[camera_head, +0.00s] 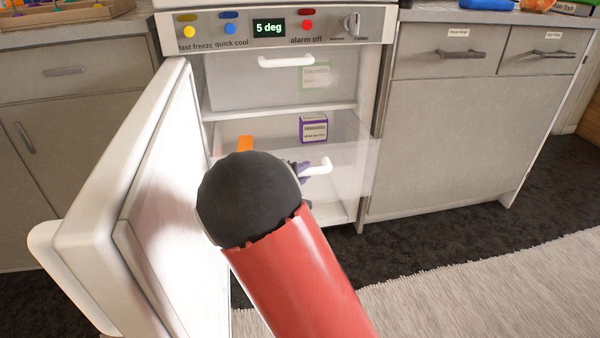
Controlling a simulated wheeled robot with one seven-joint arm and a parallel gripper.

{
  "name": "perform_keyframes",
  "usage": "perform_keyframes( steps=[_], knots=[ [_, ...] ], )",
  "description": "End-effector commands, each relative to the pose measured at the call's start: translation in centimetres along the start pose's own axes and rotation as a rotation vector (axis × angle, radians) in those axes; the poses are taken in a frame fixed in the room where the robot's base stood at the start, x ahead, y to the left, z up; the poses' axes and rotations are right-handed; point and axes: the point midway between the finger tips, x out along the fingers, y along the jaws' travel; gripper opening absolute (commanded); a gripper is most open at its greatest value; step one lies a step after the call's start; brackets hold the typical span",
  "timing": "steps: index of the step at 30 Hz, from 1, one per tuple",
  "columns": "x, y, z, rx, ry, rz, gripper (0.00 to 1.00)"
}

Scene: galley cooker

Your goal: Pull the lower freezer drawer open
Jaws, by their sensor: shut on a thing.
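The freezer (372,95) stands open, its white door (150,200) swung out to the left. The lower drawer (350,172) has a clear front with a white handle (322,166), and this front stands forward of the cabinet, so the drawer looks partly out. A purple-and-white box (313,128) and an orange item (245,143) show inside it. My gripper (304,170) is at the handle and shut on it; my dark wrist and red arm hide the fingers and the left part of the drawer front. The upper drawer (275,80) is in place, with its own white handle (286,61).
A control panel (270,28) reading 5 deg sits above the compartment. Grey cupboards (450,130) with drawers flank it. A pale rug (480,290) lies on the dark floor at lower right. The open door stands close to the left of my arm.

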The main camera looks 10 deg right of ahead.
Motion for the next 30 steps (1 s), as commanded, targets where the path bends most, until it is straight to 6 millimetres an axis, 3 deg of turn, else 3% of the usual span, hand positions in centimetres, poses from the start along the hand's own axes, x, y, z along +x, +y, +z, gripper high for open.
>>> perform_keyframes(
  steps=[17,18,23,30],
  knots=[
    [-0.9,-0.18,0.99,0.0,-0.003,0.001,0.0],
    [-0.9,-0.18,0.99,0.0,-0.003,0.001,0.21],
    [-0.9,-0.19,0.97,0.0,-0.002,0.001,0.41],
    [-0.93,-0.22,0.93,0.0,-0.001,0.0,0.41]
  ],
)
